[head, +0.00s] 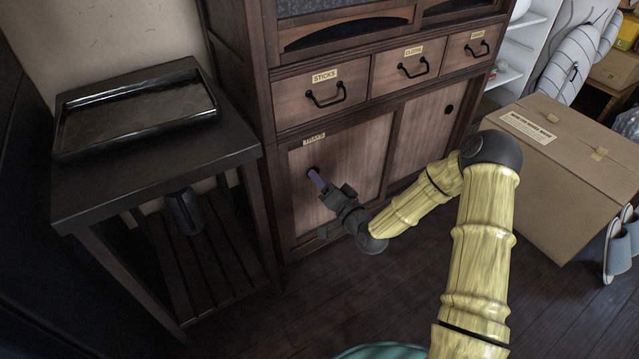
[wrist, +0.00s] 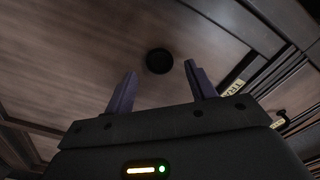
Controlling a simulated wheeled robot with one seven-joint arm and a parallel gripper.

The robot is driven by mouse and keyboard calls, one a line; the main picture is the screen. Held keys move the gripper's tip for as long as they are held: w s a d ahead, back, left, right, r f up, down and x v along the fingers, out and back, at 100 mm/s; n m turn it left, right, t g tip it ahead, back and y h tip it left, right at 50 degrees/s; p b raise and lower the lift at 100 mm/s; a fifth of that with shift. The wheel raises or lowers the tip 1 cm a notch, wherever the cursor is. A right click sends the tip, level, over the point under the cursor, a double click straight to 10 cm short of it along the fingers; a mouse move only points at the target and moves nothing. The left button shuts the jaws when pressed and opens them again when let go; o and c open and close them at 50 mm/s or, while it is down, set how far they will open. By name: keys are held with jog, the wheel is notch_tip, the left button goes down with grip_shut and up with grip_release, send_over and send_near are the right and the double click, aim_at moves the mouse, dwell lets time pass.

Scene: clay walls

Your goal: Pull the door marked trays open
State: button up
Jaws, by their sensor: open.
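The door marked trays (head: 350,168) is the lower left wooden panel of the dark cabinet, with its label (head: 314,138) at the upper left. It looks shut. Its round black finger pull (wrist: 159,61) shows in the wrist view, beyond and between my fingertips. My gripper (head: 315,178) is at the left part of this door, with purple fingers pointing at the panel near the pull. In the wrist view my gripper (wrist: 160,80) is open and empty, the fingers spread on either side of the pull. In the head view the fingers partly cover the pull.
Drawers marked sticks (head: 324,105) and cloths (head: 412,75) sit above the door. The neighbouring door (head: 425,130) has its own round pull. A dark side table (head: 150,165) with a black tray (head: 135,110) stands left. A cardboard box (head: 560,170) stands right.

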jog(key=shift+x, duration=1.1)
jog(key=shift+c, duration=0.3)
